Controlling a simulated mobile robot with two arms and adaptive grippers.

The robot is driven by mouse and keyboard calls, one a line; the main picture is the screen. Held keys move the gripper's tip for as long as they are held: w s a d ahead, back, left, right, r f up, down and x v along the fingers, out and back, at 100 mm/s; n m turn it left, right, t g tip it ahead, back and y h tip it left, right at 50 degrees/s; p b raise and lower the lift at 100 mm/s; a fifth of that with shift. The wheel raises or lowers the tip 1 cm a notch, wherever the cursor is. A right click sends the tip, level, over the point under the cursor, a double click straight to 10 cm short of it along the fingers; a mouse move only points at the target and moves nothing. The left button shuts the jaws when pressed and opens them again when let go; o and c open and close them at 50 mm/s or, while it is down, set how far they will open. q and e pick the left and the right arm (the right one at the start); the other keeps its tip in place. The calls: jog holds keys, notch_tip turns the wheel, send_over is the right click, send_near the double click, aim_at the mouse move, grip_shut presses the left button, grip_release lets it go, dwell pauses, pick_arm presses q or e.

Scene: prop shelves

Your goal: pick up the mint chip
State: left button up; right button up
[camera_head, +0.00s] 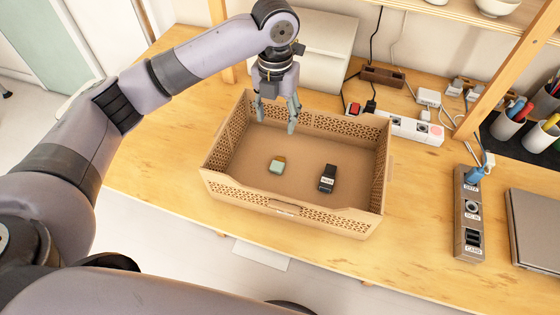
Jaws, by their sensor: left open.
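The mint chip (276,166) is a small mint-green block with a brownish edge. It lies on the floor of an open cardboard box (225,147) with perforated walls, left of the middle. My left gripper (276,122) is open and empty, pointing down over the back left part of the box. It is above and behind the mint chip, apart from it. My right gripper does not show.
A small black block with a label (328,179) lies in the box, right of the mint chip. A power strip (415,130), a grey labelled panel (468,214) and a laptop (537,226) lie to the right on the wooden table (420,245). The box walls surround the chip.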

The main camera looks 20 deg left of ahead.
pick_arm(q)
send_over(278, 163)
notch_tip(278, 163, down, 6)
jog(key=f, duration=0.1)
jog(key=f+p, duration=0.1)
jog(key=f, duration=0.2)
jog(key=shift+w+a, duration=0.25)
jog(key=shift+w, duration=0.05)
jog(key=shift+f, duration=0.45)
jog(key=shift+s+f+p, duration=0.15)
jog(key=shift+f+p, duration=0.25)
jog(key=shift+p, duration=0.05)
jog(key=f, duration=0.2)
jog(key=f+p, duration=0.1)
jog(key=f, duration=0.1)
jog(key=shift+s+d+f, duration=0.1)
jog(key=shift+d, duration=0.15)
jog(key=shift+f, duration=0.1)
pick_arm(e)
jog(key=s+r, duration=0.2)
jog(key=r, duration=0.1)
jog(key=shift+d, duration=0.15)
pick_arm(q)
jog(key=c, duration=0.9)
